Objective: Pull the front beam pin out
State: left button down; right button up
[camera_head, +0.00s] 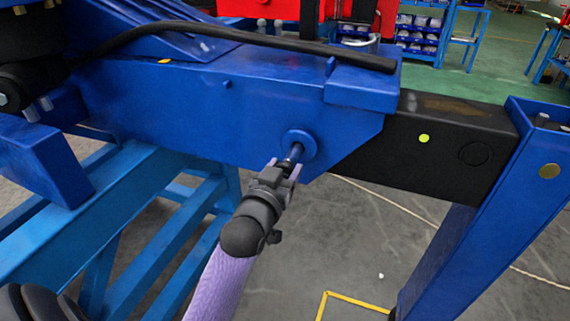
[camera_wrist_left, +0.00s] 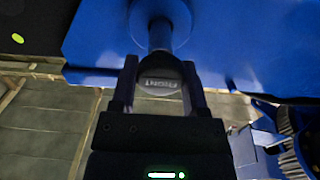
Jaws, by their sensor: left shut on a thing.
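The front beam pin (camera_head: 291,156) is a dark rod that comes out of a round blue collar (camera_head: 304,143) on the side of the blue beam (camera_head: 235,110). My left gripper (camera_head: 280,170) is shut on the pin's outer end, below the collar. In the left wrist view the pin's grey end (camera_wrist_left: 160,84) with lettering sits between the two fingers, and its shaft runs up to the blue collar (camera_wrist_left: 160,30). How deep the pin sits in the beam is hidden. My right gripper is not in view.
A black inner beam (camera_head: 430,135) extends from the blue beam to a blue upright (camera_head: 480,215) at the right. Blue stand legs (camera_head: 110,210) fill the lower left. A black hose (camera_head: 250,38) lies along the top.

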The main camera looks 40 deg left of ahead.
pick_arm(q)
jog(key=shift+f, duration=0.2)
jog(key=shift+c, duration=1.8)
grip_release()
jog(key=shift+s, duration=0.1)
jog(key=shift+o, duration=1.3)
jog(key=shift+s+r, duration=0.1)
jog(key=shift+r, duration=0.05)
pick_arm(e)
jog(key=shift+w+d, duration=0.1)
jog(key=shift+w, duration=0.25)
pick_arm(q)
jog(key=p+v, duration=0.2)
jog(key=v, duration=0.8)
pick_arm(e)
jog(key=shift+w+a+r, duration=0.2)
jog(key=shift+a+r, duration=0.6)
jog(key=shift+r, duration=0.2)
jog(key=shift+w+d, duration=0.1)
